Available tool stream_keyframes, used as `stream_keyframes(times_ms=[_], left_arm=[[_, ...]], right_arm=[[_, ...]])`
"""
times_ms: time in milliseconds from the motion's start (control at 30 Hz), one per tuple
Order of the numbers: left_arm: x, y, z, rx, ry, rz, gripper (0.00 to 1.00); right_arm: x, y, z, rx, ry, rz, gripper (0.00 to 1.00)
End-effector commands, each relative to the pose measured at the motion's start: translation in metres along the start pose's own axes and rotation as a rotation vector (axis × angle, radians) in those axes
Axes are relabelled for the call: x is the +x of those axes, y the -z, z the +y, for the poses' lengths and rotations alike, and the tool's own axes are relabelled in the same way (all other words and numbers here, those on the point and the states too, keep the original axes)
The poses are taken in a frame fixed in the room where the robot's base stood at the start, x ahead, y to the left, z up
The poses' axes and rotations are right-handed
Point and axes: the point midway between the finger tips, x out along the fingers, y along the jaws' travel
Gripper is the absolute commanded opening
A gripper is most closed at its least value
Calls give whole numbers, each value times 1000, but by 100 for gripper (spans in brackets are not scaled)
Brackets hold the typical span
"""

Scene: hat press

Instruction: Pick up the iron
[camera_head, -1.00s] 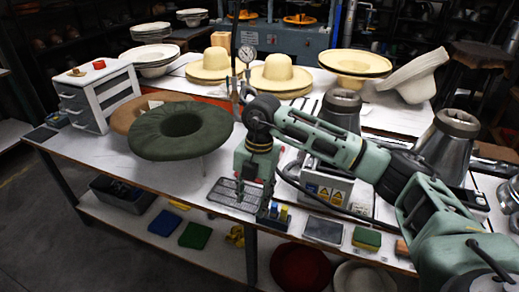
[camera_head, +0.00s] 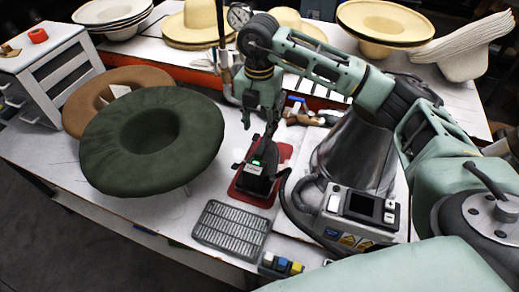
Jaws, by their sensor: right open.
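The iron (camera_head: 261,181) appears as a dark body with a small green light on top. It sits on a red mat (camera_head: 283,154) near the middle of the table. My right gripper (camera_head: 262,143) points down just above and behind the iron, with its dark fingers spread and partly overlapping it in the picture. The fingers are open, and I cannot tell whether they touch the iron's handle. Part of the iron is hidden by the gripper. My left gripper is not in view.
A grey metal grate (camera_head: 231,229) lies in front of the iron. A control box (camera_head: 362,208) with a display and a metal cone (camera_head: 355,155) stand close on the right. A dark green hat form (camera_head: 150,140) stands on the left. Straw hats are at the back.

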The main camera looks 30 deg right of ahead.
Motion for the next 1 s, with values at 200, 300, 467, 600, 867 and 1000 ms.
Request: stream_keyframes(times_ms=[200, 300, 467, 600, 867, 1000], left_arm=[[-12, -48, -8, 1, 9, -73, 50], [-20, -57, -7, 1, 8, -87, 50], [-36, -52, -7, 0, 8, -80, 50], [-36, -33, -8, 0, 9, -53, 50], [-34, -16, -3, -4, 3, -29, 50], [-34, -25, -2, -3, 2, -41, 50]], right_arm=[[21, 0, -2, 1, 5, 2, 43], [31, 1, -3, 0, 6, 3, 43], [55, 3, -6, 0, 6, 3, 43], [72, 2, -5, 1, 3, 2, 43], [77, 2, -4, 0, 1, 0, 43], [77, 2, -4, 0, 1, 0, 32]])
